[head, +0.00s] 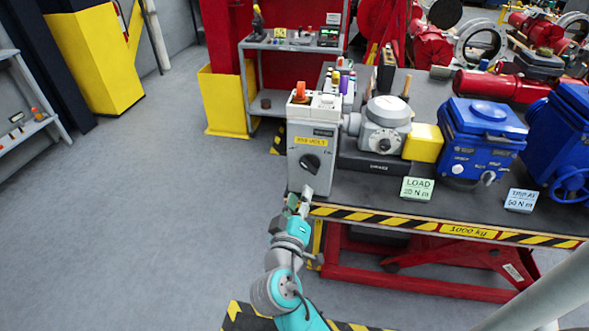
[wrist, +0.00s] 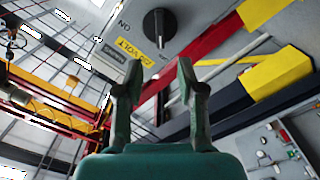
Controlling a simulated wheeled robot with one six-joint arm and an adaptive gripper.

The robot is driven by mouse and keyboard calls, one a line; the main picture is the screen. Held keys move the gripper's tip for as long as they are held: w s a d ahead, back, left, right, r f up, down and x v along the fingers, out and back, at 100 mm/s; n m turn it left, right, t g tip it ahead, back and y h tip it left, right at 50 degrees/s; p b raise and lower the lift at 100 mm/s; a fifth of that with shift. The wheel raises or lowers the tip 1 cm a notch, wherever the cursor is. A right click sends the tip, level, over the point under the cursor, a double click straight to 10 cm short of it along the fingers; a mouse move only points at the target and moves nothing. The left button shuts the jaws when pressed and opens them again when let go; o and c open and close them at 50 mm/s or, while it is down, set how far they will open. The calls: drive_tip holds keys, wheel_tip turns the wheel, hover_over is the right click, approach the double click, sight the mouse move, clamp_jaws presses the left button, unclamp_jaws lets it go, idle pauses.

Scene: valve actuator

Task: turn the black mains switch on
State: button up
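The black mains switch (head: 310,163) is a round rotary knob on the front of a grey box (head: 313,139) with a yellow voltage label, at the left end of the bench. In the wrist view the knob (wrist: 159,25) shows at the top, ahead of the fingers, with the letters "NO" or "ON" on the panel to its left. My gripper (head: 305,196) is just below the knob in the head view. In the wrist view my gripper (wrist: 160,85) has its two fingers spread apart with nothing between them. It does not touch the knob.
An orange-red button (head: 300,90) sits on top of the box. A grey round actuator (head: 384,125) and blue actuators (head: 483,140) stand to the right on the bench (head: 385,190). Label cards (head: 417,189) stand along its striped front edge. The floor at left is clear.

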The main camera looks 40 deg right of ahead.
sight(307, 168)
drive_tip(key=x, duration=1)
drive_tip(key=shift+w+d, duration=0.25)
clamp_jaws()
